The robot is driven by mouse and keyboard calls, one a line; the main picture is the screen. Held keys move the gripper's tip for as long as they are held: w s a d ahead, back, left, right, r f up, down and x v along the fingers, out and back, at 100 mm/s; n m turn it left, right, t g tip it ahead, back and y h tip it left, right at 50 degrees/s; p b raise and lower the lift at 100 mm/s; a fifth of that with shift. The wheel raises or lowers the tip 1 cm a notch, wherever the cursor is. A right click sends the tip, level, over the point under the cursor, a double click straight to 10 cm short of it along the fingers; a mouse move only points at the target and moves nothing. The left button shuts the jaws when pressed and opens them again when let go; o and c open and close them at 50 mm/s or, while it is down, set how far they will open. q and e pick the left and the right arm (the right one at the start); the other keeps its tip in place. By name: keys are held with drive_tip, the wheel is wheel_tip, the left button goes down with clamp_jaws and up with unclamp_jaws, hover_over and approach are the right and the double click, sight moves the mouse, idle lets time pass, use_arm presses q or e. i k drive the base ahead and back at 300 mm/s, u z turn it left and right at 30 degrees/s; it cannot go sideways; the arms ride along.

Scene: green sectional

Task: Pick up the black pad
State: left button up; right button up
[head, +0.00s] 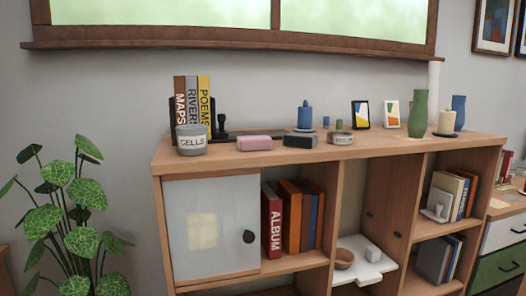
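A small black pad (300,141) lies flat on the wooden top of the cabinet (400,151), near its front edge. A pink pad (254,143) lies just to its left, and a round grey metal tin (340,138) sits to its right. Nothing covers the black pad. Neither of my grippers shows in the head view.
A grey CELLS pot (191,139), upright books (192,102) and a dark stand stand on the left of the top. Blue candle (305,115), small framed pictures (360,114) and a green vase (418,114) stand behind and right. A leafy plant (66,225) is left.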

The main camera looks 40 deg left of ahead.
sight(295, 140)
drive_tip(key=k, duration=0.25)
drive_tip(key=u, duration=1.45)
